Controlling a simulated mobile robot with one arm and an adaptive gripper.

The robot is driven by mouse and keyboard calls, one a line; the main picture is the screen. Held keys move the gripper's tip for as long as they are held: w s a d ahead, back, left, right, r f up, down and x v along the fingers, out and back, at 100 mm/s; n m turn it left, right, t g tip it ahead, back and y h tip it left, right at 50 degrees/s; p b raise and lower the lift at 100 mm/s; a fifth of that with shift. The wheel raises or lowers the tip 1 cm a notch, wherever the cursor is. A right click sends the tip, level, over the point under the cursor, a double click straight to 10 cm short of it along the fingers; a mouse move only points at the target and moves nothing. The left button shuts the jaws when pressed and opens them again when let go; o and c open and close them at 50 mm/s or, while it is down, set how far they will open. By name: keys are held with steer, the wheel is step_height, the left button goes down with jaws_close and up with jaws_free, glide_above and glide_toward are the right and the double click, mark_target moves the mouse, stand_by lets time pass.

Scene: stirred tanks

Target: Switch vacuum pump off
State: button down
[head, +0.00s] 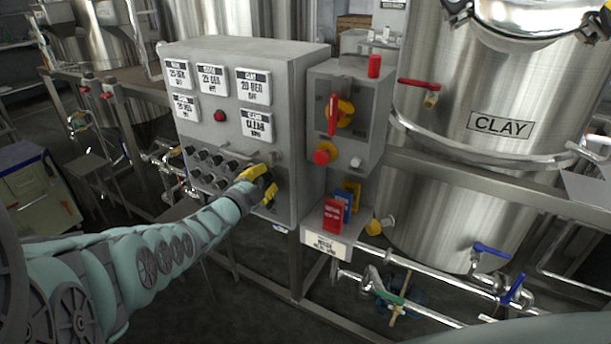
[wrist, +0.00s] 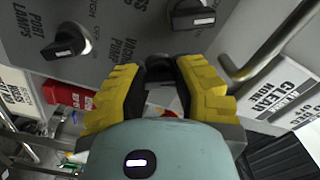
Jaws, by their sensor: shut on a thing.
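The grey control panel (head: 240,118) stands in the middle of the head view, with several black rotary knobs low on its front. My gripper (head: 268,184) has yellow fingers and is at the panel's lower right corner. In the wrist view my gripper (wrist: 163,80) is shut on a dark knob (wrist: 159,68). A label reading "vacuum pump" (wrist: 125,45) is printed on the panel beside it. The fingers hide most of the knob, so its pointer direction cannot be told.
Neighbouring knobs (wrist: 67,43) and (wrist: 194,14) are close to my fingers in the wrist view. A metal handle (wrist: 270,45) runs along the right. A grey switch box (head: 350,115) with a red handle and the clay tank (head: 450,160) stand right of the panel.

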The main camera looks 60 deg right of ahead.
steer(key=c, duration=0.7)
jaws_free()
steer(key=shift+s+a+f, duration=0.1)
steer(key=shift+a+f, duration=0.1)
steer(key=shift+a, duration=0.25)
steer(key=shift+a+f, duration=0.15)
steer(key=shift+a, duration=0.3)
steer(key=shift+s+a+r, duration=0.1)
steer(key=shift+a+r, duration=0.1)
steer(key=shift+a, duration=1.25)
steer(key=shift+s+a+r, duration=0.1)
steer(key=shift+a+r, duration=0.1)
steer(key=shift+a, duration=1.2)
steer(key=shift+w, duration=0.1)
